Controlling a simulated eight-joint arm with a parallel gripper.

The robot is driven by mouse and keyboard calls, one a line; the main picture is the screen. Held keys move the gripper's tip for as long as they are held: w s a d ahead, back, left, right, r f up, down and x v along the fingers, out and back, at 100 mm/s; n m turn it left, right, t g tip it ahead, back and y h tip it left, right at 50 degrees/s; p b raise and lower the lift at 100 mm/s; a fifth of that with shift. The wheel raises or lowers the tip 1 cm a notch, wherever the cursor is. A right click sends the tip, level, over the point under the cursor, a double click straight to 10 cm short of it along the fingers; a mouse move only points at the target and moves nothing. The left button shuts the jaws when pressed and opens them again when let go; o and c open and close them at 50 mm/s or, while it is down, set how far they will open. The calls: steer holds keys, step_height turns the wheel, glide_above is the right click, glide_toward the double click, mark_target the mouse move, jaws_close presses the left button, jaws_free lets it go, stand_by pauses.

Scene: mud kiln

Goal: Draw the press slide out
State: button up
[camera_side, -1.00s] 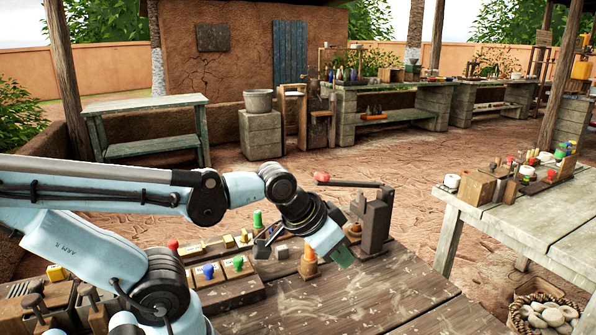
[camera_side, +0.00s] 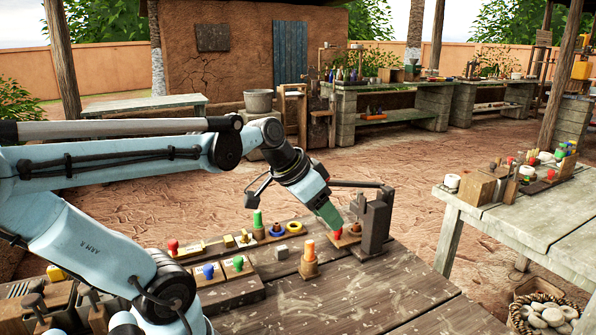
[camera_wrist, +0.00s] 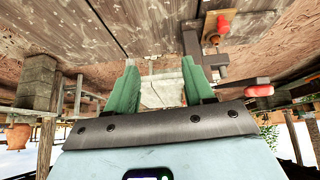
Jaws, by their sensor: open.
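The dark press (camera_side: 375,226) stands at the back right of the bench, with its lever arm reaching left behind my gripper. The slide (camera_side: 347,240), a tan plate with a red knob (camera_side: 338,232), lies low on the press's left side. In the wrist view, the slide (camera_wrist: 211,32) and its red knob (camera_wrist: 223,24) are at the upper right, outside my fingers. My gripper (camera_side: 329,215) has green fingers and is above and slightly left of the knob in the side view. In the wrist view, my gripper (camera_wrist: 162,88) is open, with nothing held between its fingers.
An orange cone on a wooden block (camera_side: 309,260) stands in front of the press. Left of it are a green peg (camera_side: 257,222), rings and button blocks (camera_side: 222,272). The lever's red end (camera_wrist: 259,91) is near my right finger in the wrist view. The front right bench is clear.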

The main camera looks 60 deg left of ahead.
steer(key=s+a+t, duration=0.2)
steer(key=a, duration=1.2)
steer(key=f, duration=1.1)
steer(key=shift+s+d+f, duration=0.15)
steer(key=shift+s+f, duration=0.05)
steer(key=shift+f, duration=0.2)
steer(key=shift+w+f, duration=0.15)
steer(key=shift+w, duration=0.15)
glide_toward(350, 230)
steer(key=shift+s+d+f, duration=0.15)
steer(key=shift+d+f, duration=0.35)
steer(key=shift+f, duration=0.25)
steer(key=shift+x, duration=1.25)
steer(key=shift+a, duration=0.1)
jaws_close()
